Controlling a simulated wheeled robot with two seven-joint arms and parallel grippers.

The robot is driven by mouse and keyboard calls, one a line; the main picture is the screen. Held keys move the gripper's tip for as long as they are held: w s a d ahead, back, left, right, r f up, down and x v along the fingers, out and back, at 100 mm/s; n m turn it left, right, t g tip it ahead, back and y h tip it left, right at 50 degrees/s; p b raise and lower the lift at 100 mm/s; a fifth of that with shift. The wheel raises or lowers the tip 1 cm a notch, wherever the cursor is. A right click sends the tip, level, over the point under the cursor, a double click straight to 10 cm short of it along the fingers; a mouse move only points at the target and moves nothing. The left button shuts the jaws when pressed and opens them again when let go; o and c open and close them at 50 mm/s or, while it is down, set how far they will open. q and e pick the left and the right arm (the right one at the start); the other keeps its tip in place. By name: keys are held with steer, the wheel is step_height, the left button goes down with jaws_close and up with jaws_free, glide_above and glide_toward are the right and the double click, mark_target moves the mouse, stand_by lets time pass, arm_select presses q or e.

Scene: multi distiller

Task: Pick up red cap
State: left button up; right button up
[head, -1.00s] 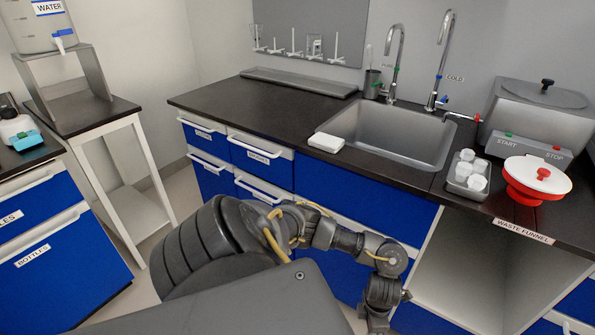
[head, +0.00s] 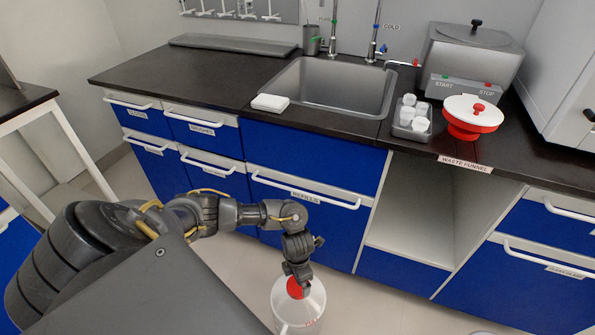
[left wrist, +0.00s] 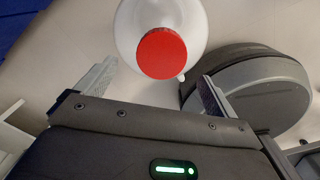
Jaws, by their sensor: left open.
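The red cap (head: 295,288) is on top of a white bottle (head: 311,308) at the bottom middle of the head view. In the left wrist view the cap (left wrist: 162,54) shows as a round red disc ahead of the gripper, roughly midway between the two fingers. The fingers are spread wide, with clear space on both sides of the cap. No contact shows. My right gripper is out of view.
Blue drawers (head: 300,208) and a dark counter edge (head: 330,142) stand behind my left arm. An open cubby (head: 420,225) is to the right. On the counter are a sink (head: 335,90), a tray of white caps (head: 411,118) and a red waste funnel (head: 472,120).

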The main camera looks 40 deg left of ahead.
arm_select(q)
step_height(320, 180, down, 5)
steer(key=shift+d+r+b, duration=0.1)
steer(key=shift+d+b, duration=0.05)
steer(key=shift+b, duration=0.7)
steer(key=shift+f, duration=0.3)
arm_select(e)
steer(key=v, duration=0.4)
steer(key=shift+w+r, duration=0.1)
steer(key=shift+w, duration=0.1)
arm_select(q)
steer(key=c, duration=1)
steer(key=shift+c, duration=0.2)
steer(key=shift+r, duration=0.15)
